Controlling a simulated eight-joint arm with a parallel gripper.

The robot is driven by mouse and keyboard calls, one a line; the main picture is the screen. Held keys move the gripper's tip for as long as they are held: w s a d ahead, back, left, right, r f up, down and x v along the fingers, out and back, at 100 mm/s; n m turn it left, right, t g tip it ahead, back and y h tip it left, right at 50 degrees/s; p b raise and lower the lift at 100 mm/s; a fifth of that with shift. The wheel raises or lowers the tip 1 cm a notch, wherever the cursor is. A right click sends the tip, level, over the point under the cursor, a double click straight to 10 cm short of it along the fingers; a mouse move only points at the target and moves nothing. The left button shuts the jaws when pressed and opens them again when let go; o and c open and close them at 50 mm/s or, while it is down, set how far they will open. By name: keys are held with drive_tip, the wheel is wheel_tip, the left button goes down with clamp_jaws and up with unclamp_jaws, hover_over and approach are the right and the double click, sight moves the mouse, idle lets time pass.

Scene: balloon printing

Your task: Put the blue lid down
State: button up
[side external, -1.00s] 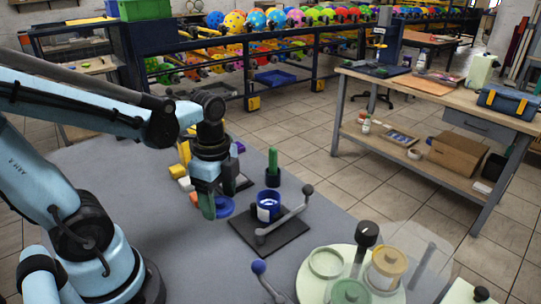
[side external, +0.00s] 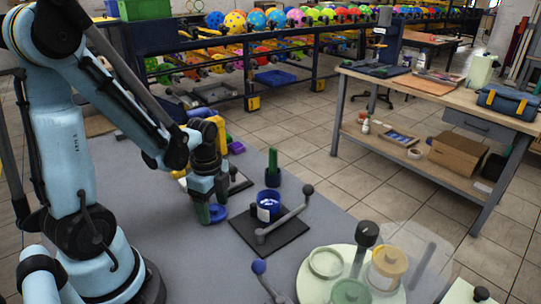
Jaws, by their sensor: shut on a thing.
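The blue lid (side external: 217,214) is a flat blue disc at my gripper's fingertips, low over the grey tabletop. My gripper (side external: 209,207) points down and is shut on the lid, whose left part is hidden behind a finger. I cannot tell whether the lid touches the table.
A green post in a dark cup (side external: 272,170) stands behind the jar. Yellow and purple items (side external: 235,148) lie behind my gripper. A round pale turntable (side external: 312,276) with pots is at front right. Grey table (side external: 190,255) is clear in front of the lid.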

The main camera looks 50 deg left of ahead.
drive_tip(key=shift+f, duration=0.2)
drive_tip(key=shift+f, duration=0.2)
drive_tip(key=o, duration=1)
drive_tip(key=shift+r, duration=0.1)
